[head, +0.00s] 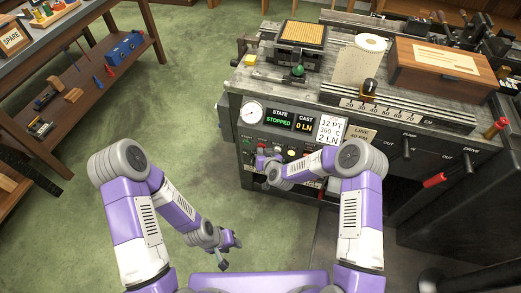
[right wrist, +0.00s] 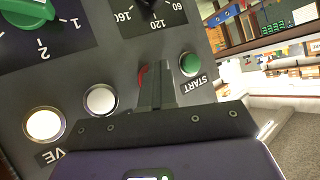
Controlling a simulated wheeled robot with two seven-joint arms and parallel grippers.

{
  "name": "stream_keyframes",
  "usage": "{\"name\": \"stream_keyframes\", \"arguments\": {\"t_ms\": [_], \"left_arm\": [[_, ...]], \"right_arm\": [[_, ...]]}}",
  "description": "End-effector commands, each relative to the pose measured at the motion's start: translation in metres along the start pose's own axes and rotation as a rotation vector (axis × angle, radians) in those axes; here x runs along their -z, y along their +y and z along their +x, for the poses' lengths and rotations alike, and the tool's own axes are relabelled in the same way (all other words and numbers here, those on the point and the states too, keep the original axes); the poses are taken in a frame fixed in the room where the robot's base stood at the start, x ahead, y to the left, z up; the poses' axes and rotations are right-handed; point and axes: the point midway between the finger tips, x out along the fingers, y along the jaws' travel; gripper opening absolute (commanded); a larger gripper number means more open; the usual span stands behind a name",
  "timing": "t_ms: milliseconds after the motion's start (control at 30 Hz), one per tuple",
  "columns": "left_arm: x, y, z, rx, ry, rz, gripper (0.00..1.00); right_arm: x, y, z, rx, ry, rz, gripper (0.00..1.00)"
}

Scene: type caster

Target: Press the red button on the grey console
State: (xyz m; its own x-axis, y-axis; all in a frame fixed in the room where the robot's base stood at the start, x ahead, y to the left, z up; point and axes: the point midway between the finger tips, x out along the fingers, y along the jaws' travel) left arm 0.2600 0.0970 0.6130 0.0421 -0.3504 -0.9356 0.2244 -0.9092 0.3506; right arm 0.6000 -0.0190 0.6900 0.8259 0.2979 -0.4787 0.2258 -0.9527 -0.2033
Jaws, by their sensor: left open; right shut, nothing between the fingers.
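The grey console (right wrist: 120,62) fills much of the right wrist view, which shows it upside down. The red button (right wrist: 142,76) shows only as a sliver, mostly hidden behind the fingers of my right gripper (right wrist: 155,84). That gripper is shut and empty, with its tips over the button; I cannot tell whether they touch it. In the head view my right gripper (head: 262,160) is at the console's front, below the gauge. My left gripper (head: 229,247) is open and empty, low over the green floor, away from the console.
A green START button (right wrist: 190,64) sits beside the red one, with white buttons (right wrist: 101,99) on its other side. Dials and a green knob (right wrist: 27,10) are close by. A wooden shelf unit (head: 85,80) stands at the left; the floor between is clear.

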Motion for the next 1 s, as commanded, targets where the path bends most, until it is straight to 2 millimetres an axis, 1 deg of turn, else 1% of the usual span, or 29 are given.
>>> {"name": "stream_keyframes", "arguments": {"t_ms": [33,67,300,600,1000], "left_arm": [[0.0,0.0,0.0,0.0,0.0,0.0,0.43],[0.0,0.0,0.0,0.0,0.0,0.0,0.43],[0.0,0.0,0.0,0.0,0.0,0.0,0.43],[0.0,0.0,0.0,0.0,0.0,0.0,0.43],[0.0,0.002,-0.005,0.0,0.0,0.0,0.43]], "right_arm": [[0.004,0.003,0.001,-0.007,0.011,0.0,0.0],[0.004,0.003,0.001,-0.008,0.011,0.0,0.0],[0.002,0.001,-0.005,-0.009,0.013,-0.002,0.0],[0.001,-0.001,-0.007,-0.008,0.011,-0.001,0.0],[-0.022,-0.023,-0.034,-0.003,0.004,-0.001,0.0]]}}
